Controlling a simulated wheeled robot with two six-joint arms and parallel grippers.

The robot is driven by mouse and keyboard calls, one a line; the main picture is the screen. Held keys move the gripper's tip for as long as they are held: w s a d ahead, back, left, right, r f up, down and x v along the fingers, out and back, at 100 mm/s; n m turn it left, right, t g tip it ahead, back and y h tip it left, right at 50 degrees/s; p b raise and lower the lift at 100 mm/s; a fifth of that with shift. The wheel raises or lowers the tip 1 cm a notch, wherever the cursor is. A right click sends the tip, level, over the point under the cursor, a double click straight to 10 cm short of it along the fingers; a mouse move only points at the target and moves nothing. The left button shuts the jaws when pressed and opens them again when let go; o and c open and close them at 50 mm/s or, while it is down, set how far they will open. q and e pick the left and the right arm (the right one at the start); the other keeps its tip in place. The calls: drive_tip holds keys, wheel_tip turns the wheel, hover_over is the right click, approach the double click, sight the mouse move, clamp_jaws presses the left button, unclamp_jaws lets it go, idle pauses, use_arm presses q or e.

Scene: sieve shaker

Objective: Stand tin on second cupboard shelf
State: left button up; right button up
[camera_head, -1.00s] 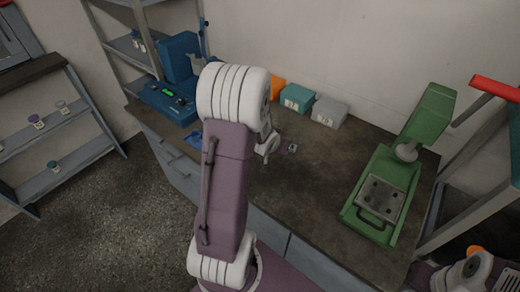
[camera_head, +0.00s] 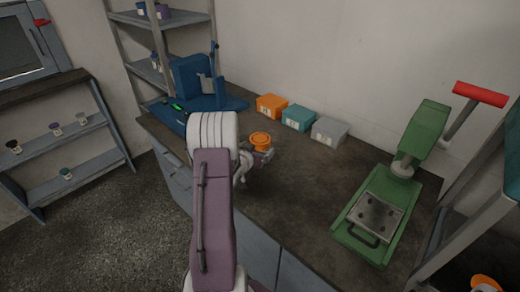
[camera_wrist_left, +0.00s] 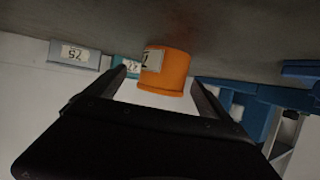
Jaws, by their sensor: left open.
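An orange tin (camera_head: 260,141) with a pale label stands on the dark bench, just beyond my left gripper (camera_head: 255,165). In the left wrist view the tin (camera_wrist_left: 166,72) sits between the tips of the two fingers of my left gripper (camera_wrist_left: 160,78). The fingers are open, with a visible gap to the tin on each side. A low rack (camera_head: 50,147) at the left holds several small tins on its shelves. A tall shelf unit (camera_head: 160,18) stands at the back left. I cannot tell which is the cupboard. My right gripper is not in view.
An orange box (camera_head: 272,106), a teal box (camera_head: 298,118) and a grey box (camera_head: 329,131) line the wall behind the tin. A blue machine (camera_head: 193,82) stands at the bench's left end, a green press (camera_head: 385,205) at its right.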

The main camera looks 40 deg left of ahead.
sight(260, 138)
use_arm(q)
drive_tip(key=x, duration=0.6)
drive_tip(key=shift+s+a+f, duration=0.25)
drive_tip(key=shift+a+f, duration=0.05)
drive_tip(key=shift+s+r, duration=0.1)
drive_tip(key=shift+r, duration=0.05)
drive_tip(key=shift+c, duration=1.2)
drive_tip(key=c, duration=1.5)
drive_tip(key=shift+r, duration=0.45)
wheel_tip(260, 138, up, 3)
drive_tip(key=shift+p, duration=0.3)
drive_tip(key=s+d+r, duration=0.2)
drive_tip(key=d+r, duration=0.5)
drive_tip(key=d, duration=0.4)
drive_tip(key=shift+d, duration=0.35)
